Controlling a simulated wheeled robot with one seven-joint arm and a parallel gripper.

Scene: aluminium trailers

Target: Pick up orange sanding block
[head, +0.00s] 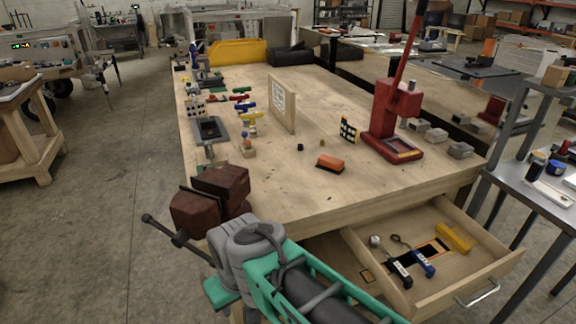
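The orange sanding block (330,163) lies flat on the wooden workbench (340,200), near its front edge and right of the middle. It has a bright orange top and a darker underside. Nothing touches it. A teal and grey part of my arm shows at the bottom of the head view, left of and nearer than the block. I cannot make out my gripper or its fingertips.
A dark red vise (210,200) sits at the bench's front left corner. A red press (392,125) stands right of the block, with a black-and-white grid piece (348,130) nearby. An upright wooden board (283,103) stands behind. An open drawer (425,255) holds tools below.

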